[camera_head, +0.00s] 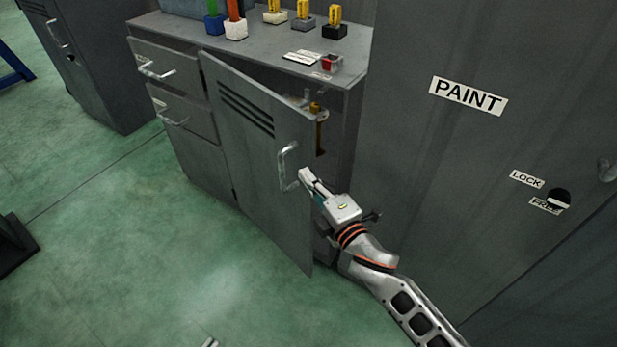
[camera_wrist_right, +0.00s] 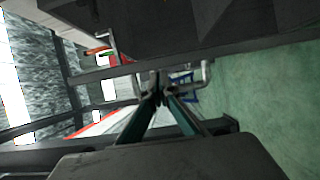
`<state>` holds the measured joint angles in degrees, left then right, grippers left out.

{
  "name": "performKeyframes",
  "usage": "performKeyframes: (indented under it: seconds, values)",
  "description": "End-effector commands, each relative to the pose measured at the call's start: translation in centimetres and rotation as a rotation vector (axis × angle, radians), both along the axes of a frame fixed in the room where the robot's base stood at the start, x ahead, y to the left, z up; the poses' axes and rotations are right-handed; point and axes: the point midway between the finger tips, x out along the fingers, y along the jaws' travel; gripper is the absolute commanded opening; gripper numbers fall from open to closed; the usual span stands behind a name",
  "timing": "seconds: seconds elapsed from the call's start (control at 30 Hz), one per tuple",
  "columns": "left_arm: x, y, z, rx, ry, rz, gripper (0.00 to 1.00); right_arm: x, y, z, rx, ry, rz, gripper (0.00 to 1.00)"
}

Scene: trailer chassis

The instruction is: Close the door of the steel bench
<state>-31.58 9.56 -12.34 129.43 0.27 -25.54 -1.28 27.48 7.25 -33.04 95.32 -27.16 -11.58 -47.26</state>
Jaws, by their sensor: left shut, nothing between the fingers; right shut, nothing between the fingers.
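The steel bench (camera_head: 340,72) is a grey cabinet with a worktop. Its grey door (camera_head: 262,165) has vent slots and stands partly open, with a gap at its right edge. The metal door handle (camera_head: 285,167) is near that edge. My right gripper (camera_head: 304,177) is shut and empty, just right of the handle and in front of the door's free edge. In the right wrist view its fingertips (camera_wrist_right: 158,92) meet beside a pale metal bar, likely the handle. I cannot tell whether they touch. Only the tips of my left gripper (camera_head: 210,342) show at the bottom edge.
Two drawers (camera_head: 165,68) with handles are left of the door. Several coloured tools in small blocks stand on the worktop. A tall cabinet marked PAINT (camera_head: 468,95) stands close on the right. The green floor (camera_head: 150,250) in front of the door is clear.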

Motion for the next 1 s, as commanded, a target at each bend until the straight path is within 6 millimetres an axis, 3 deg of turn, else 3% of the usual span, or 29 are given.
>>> performKeyframes:
  seconds: [0.37, 0.7, 1.0]
  values:
    - [0.0, 0.0, 0.0, 0.0, -0.001, 0.0, 0.0, 0.2, -0.2, 0.0, 0.001, 0.0, 0.0, 0.0]
    - [0.4, 0.0, 0.5, 0.002, -0.01, 0.001, 0.0, 4.0, -4.4, 0.2, -0.002, -0.002, 0.0, 0.0]
    - [-0.2, 0.2, -0.2, 0.005, 0.006, 0.002, 0.0, 4.4, -5.0, 0.0, 0.001, 0.002, 0.0, 0.0]
